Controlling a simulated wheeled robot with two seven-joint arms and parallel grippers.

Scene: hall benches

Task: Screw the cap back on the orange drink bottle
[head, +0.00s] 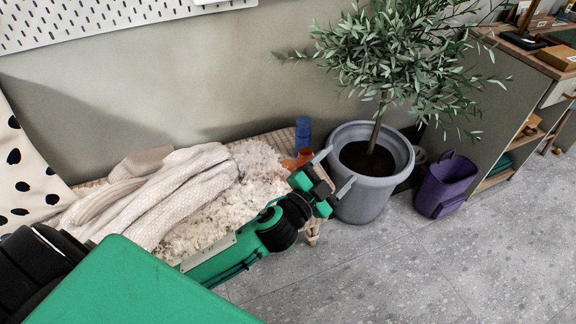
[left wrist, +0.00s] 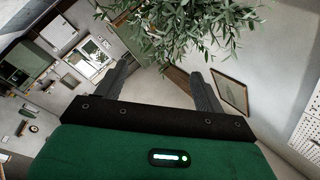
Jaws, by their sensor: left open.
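My left gripper (head: 334,172) is open with nothing between its fingers, at the right end of the bench and in front of the plant pot. In the left wrist view the two fingers of the same gripper (left wrist: 158,78) are spread apart and empty. An orange object (head: 296,160), perhaps the orange drink bottle, is on the bench end just behind and left of the gripper, partly hidden by it. A blue translucent container (head: 303,131) stands upright behind it by the wall. I cannot make out a cap. My right gripper is not in view.
The bench holds a fluffy cream throw (head: 215,205), a white knitted blanket (head: 175,190) and a spotted cushion (head: 25,170). A grey pot (head: 365,200) with a leafy tree stands close to the right. A purple bin (head: 446,186) stands by a cabinet. The floor in front is clear.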

